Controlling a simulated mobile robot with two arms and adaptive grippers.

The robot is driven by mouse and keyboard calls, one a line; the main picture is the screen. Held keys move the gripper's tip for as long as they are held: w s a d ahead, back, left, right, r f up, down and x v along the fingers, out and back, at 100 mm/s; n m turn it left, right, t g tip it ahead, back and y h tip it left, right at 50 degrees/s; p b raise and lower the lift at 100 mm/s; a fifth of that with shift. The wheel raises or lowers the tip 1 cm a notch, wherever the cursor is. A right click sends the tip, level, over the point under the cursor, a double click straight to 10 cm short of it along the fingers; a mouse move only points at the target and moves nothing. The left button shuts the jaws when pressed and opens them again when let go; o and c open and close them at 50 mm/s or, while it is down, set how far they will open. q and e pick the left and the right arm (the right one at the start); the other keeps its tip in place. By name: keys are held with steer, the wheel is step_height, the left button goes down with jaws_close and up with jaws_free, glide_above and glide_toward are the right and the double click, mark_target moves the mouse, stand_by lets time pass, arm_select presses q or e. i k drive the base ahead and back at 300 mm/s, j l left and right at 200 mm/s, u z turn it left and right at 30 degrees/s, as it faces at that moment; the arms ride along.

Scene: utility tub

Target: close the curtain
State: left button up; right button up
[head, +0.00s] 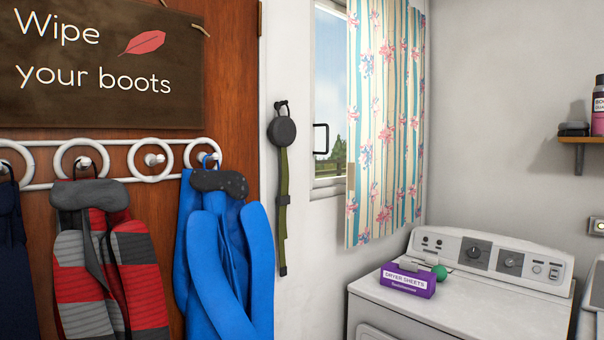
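The curtain (385,120) is floral, with pink flowers and teal and cream stripes. The left part of the window is uncovered and shows sky and trees. A dark handle (321,139) shows at the window's left side. The curtain's top is cut off by the picture's upper edge. Neither of my grippers is in view.
A white dryer (480,305) stands below and right of the curtain, with a purple dryer sheets box (408,281) on top. Coats (225,250) hang on a white rack at left. A leash (283,200) hangs beside the window. A small shelf (585,139) is at right.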

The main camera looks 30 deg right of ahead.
mark_target(378, 31)
steer(key=k+z, duration=0.1)
steer(key=z, duration=1.3)
